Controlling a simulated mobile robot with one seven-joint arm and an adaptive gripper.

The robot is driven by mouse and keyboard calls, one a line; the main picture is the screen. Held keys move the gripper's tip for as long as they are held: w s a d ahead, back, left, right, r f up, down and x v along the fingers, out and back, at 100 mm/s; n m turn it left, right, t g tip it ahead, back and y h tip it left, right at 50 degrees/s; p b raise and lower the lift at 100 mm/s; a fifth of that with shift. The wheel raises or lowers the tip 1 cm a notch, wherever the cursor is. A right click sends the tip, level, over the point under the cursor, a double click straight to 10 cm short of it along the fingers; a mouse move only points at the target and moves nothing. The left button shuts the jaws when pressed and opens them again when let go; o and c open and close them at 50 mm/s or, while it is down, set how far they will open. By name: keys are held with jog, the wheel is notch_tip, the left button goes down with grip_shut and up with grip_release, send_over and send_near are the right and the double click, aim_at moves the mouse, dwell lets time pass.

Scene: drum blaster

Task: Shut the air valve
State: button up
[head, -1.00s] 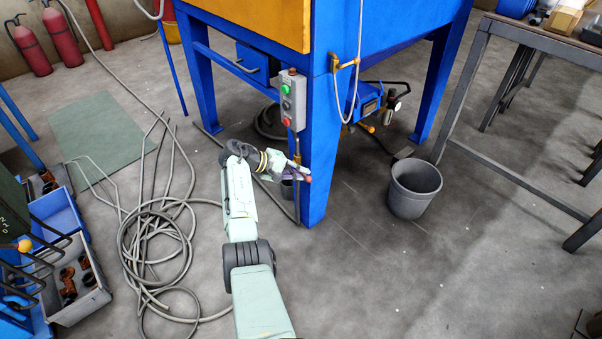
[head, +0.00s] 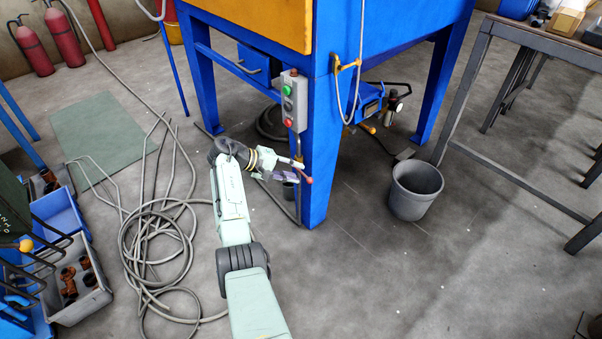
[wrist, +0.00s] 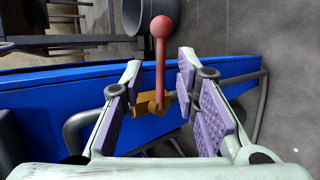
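The air valve is a brass body (wrist: 146,104) with a red lever ending in a round red knob (wrist: 161,27). It sits on a pipe along the blue leg of the cabinet, and in the head view the red knob (head: 309,180) shows beside the leg. My gripper (wrist: 160,82) is open, with its purple-padded fingers on either side of the red lever and brass body. The lever stands between the fingers with gaps on both sides. In the head view my gripper (head: 292,172) is at the leg's lower part.
A control box with green and red buttons (head: 291,100) hangs above on the leg. A grey bucket (head: 415,190) stands to the right. Coiled hose (head: 150,240) lies on the floor at left, near a grey bin (head: 88,295). A workbench (head: 520,140) stands at right.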

jog(key=v, duration=0.8)
jog(key=shift+a, duration=0.15)
